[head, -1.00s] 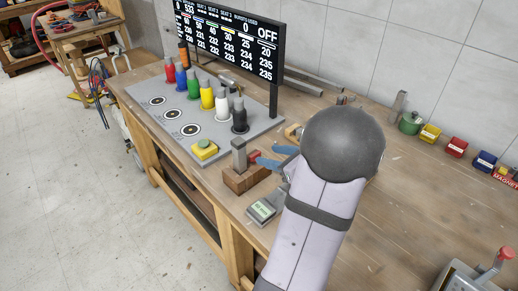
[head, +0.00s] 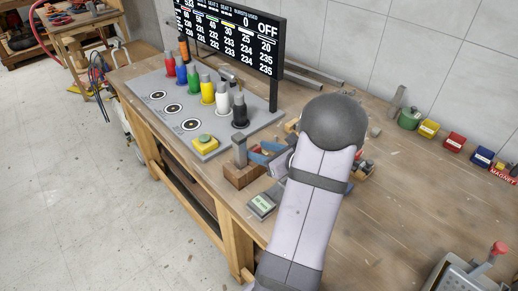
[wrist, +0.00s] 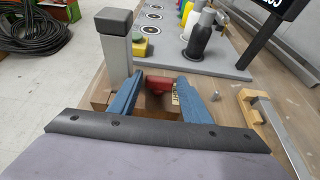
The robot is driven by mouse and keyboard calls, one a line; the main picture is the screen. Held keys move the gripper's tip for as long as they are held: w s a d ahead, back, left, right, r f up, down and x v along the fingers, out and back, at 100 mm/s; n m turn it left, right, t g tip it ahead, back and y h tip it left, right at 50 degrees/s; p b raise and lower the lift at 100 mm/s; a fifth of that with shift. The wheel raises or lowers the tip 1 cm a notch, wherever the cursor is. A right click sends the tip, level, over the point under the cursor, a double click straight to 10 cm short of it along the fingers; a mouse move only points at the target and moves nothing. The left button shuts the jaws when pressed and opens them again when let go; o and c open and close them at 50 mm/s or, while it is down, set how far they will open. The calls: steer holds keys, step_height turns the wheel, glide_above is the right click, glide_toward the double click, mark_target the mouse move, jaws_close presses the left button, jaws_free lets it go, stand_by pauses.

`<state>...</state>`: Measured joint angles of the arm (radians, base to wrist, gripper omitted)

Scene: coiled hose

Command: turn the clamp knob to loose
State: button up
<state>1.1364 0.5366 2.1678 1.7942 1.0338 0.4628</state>
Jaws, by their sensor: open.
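My gripper (head: 264,154) has blue fingers and is open beside a wooden block (head: 242,176) with an upright grey post (head: 240,151). In the wrist view my gripper (wrist: 163,80) has its fingers apart, with a red knob-like part (wrist: 158,86) showing between them. This part looks like the clamp knob. I cannot tell whether either finger touches it. The grey post (wrist: 117,52) stands just left of the left finger. My arm and the fingers hide part of the clamp, and the knob's turn position cannot be read.
A grey board (head: 165,125) with coloured bottles and a yellow button (head: 205,144) lies beyond the block. A small meter (head: 262,205) lies nearer. A display (head: 235,40) stands behind. Coloured boxes line the wall. A grey device with a red knob (head: 501,248) sits at the lower right.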

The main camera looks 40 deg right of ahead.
steer(key=shift+w+f, duration=0.1)
steer(key=shift+w, duration=0.2)
steer(key=c, duration=0.8)
steer(key=shift+o, duration=0.2)
